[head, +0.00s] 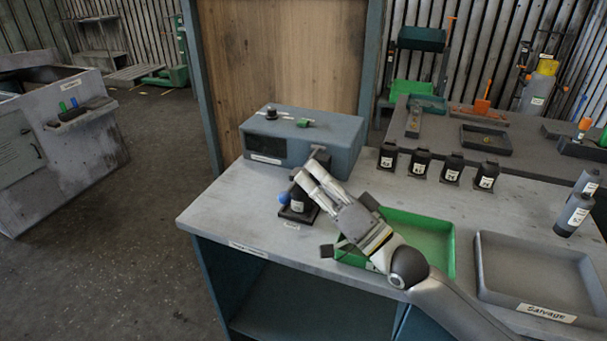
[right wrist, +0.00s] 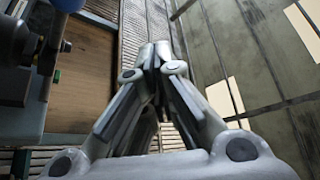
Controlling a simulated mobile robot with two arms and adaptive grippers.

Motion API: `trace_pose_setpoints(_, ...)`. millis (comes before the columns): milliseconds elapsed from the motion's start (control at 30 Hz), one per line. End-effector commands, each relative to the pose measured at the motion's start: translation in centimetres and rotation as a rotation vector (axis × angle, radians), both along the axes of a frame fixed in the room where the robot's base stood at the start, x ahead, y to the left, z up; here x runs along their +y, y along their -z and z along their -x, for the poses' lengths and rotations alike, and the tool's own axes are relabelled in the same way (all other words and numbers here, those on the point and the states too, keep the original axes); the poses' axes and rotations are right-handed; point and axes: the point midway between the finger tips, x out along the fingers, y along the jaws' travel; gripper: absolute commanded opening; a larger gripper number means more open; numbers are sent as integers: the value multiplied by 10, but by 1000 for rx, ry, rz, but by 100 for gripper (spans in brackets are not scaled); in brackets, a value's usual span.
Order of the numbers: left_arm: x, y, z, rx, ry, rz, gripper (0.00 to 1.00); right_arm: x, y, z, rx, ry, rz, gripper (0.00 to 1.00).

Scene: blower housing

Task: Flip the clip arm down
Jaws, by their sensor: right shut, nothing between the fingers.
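A small dark clip fixture (head: 297,212) stands on the grey workbench, just in front of the blue-grey box. A blue knob (head: 283,198) sticks out at its left side. The blue knob also shows in the right wrist view (right wrist: 68,4) at the top left, beside dark metal parts. My right gripper (head: 305,176) reaches in from the lower right, with its fingers over the fixture and hiding part of it. Its fingertips (right wrist: 155,52) are together and empty in the right wrist view. I cannot tell the clip arm's exact angle. My left gripper is not in view.
The blue-grey box (head: 305,140) stands right behind the fixture. A green tray (head: 440,238) lies partly under my right arm, and a grey Salvage tray (head: 535,275) is to its right. Several labelled black holders (head: 420,162) line the bench's back. The bench's left part is clear.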

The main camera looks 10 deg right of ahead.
Motion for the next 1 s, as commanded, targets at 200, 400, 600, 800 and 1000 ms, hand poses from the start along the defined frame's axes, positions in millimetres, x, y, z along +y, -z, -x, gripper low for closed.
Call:
trace_pose_setpoints(200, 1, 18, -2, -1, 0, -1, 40, -31, 25, 16, 0, 2, 5, 0)
trace_pose_setpoints(400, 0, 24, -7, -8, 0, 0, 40, -50, 35, 27, -2, 0, 1, 0)
trace_pose_setpoints(600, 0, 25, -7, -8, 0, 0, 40, -57, 38, 30, -3, -1, -1, 0)
trace_pose_setpoints(800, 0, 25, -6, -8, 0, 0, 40, -58, 37, 31, -4, -1, -2, 0)
trace_pose_setpoints(1000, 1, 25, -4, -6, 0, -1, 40, -57, 37, 31, -3, -1, -2, 0)
